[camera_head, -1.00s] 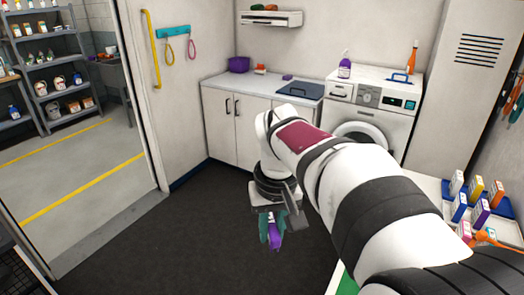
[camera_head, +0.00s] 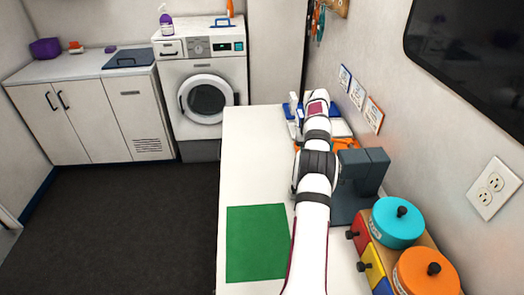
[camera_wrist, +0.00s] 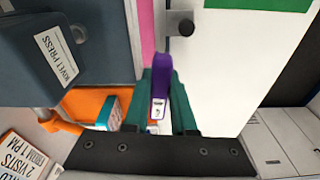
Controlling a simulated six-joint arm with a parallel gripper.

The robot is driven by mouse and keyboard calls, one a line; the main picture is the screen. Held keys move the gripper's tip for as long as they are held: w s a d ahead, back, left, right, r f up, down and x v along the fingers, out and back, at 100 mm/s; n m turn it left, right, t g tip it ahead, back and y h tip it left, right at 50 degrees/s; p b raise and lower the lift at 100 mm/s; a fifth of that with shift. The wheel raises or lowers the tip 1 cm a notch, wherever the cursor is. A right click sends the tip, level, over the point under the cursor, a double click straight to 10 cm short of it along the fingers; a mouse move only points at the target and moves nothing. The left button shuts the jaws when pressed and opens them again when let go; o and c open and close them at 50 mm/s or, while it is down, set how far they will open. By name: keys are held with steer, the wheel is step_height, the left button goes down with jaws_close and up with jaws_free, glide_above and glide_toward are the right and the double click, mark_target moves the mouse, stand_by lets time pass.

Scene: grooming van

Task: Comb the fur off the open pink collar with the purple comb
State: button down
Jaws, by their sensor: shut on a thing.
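My gripper (camera_wrist: 163,95) is shut on the purple comb (camera_wrist: 161,68), which stands between the two green fingers in the wrist view. A narrow pink strip (camera_wrist: 147,25), seemingly the collar, runs just beyond the comb, between the rivet press (camera_wrist: 60,65) and a metal piece with a dark knob (camera_wrist: 181,22). I cannot tell whether the comb touches the strip, and no fur can be made out. In the head view my arm reaches along the white table (camera_head: 245,165); it hides the comb and the collar.
The dark press (camera_head: 362,175) stands close right of my arm. Orange parts (camera_wrist: 92,106) lie beside it. A blue tray (camera_head: 287,108) is at the table's far end. A green mat (camera_head: 257,243) lies nearer. Canisters with teal (camera_head: 398,225) and orange lids (camera_head: 427,275) stand front right.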

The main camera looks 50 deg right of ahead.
steer(key=shift+s+d+f, duration=0.7)
steer(key=shift+s, duration=0.2)
steer(key=shift+f, duration=2.45)
steer(key=shift+f, duration=0.4)
steer(key=shift+w, duration=0.15)
